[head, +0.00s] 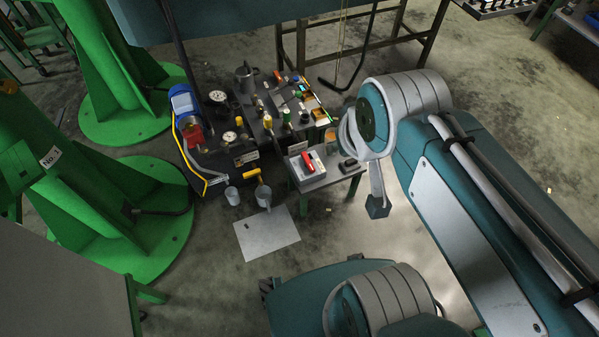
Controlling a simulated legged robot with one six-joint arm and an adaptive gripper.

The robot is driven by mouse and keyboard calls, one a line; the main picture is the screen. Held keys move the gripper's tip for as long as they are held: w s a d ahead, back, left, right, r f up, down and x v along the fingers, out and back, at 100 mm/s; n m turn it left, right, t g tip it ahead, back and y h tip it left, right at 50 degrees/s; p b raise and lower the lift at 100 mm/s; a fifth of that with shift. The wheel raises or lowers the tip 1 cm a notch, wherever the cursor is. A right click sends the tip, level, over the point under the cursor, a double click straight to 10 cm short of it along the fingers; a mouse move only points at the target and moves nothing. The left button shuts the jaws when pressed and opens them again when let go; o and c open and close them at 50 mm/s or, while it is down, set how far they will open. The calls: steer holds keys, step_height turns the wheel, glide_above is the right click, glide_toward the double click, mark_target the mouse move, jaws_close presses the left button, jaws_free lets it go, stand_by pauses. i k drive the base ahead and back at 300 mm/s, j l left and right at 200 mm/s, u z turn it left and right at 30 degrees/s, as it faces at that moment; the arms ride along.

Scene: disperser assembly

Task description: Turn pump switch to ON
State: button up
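A light grey box (312,168) with a red lever-like part (307,161) on its top sits on a small table in the middle of the head view. It looks like a switch, but its lettering is too small to read, so I cannot tell its ON or OFF setting. My arm comes in from the right, and its grey and teal joint is above and to the right of this box in the picture. I cannot make out my gripper or its fingers.
A pump assembly (243,138) with gauges, valves and a blue motor (183,101) stands left of the box. Green columns (130,200) stand at left.

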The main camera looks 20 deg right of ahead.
mark_target(308, 163)
steer(key=i+l+u, duration=0.15)
steer(key=i+l, duration=0.15)
steer(key=i+l+u, duration=0.15)
steer(key=i+l, duration=0.15)
steer(key=l, duration=0.3)
steer(key=i, duration=0.15)
